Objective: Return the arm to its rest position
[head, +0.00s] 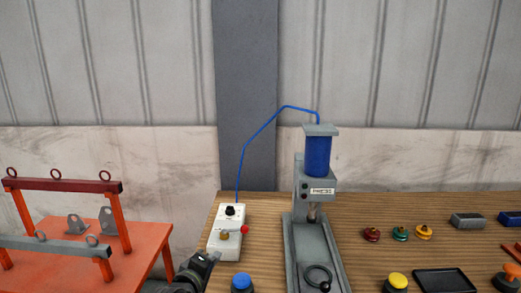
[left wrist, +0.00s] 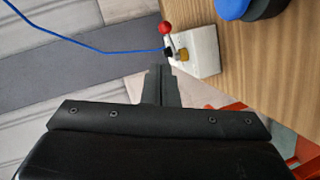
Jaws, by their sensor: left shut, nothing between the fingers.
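My left gripper (head: 198,268) shows at the lower middle-left of the head view, just in front of the white control box (head: 222,240). In the left wrist view its fingers (left wrist: 159,82) are together with nothing between them. The control box also shows in the left wrist view (left wrist: 204,50), beyond the fingertips, with a red-knobbed lever and a yellow knob. I cannot tell whether the fingertips touch the box. My right gripper is not in view.
A grey press with a blue cylinder (head: 318,155) stands on the wooden table (head: 375,207), joined to the box by a blue hose (head: 262,130). A blue knob (head: 242,283) is right of my gripper. An orange table (head: 150,243) with frames stands left. Small parts lie right.

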